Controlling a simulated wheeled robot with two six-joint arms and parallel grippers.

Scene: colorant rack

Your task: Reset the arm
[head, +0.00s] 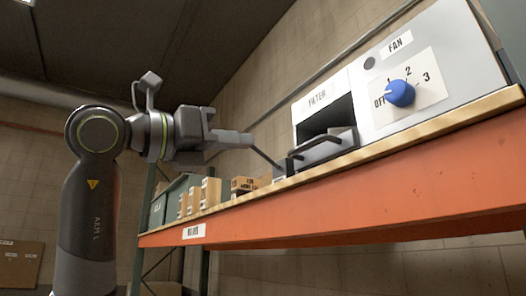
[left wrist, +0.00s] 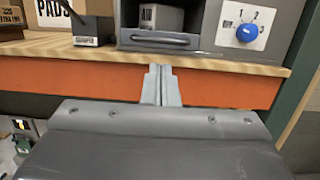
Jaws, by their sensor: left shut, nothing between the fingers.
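My left arm rises at the left of the head view, and its gripper (head: 248,140) points right, in front of the rack shelf. In the left wrist view the two grey fingers (left wrist: 161,84) are together with nothing between them, in front of the orange shelf beam. A grey unit (head: 365,119) stands on the shelf with a blue FAN knob (head: 400,93), whose pale mark points towards OFF. Its dark FILTER opening (head: 326,117) has a grey drawer with a handle (head: 320,144) at its foot, which looks pulled out. My right gripper is not in view.
The shelf's wooden edge (head: 420,130) and orange beam (head: 400,180) run across. Boxes (head: 210,192) and a green bin (head: 172,199) stand farther left. A small dark block with a thin rod (left wrist: 93,36) sits left of the drawer. The green rack post (left wrist: 298,70) is at the right.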

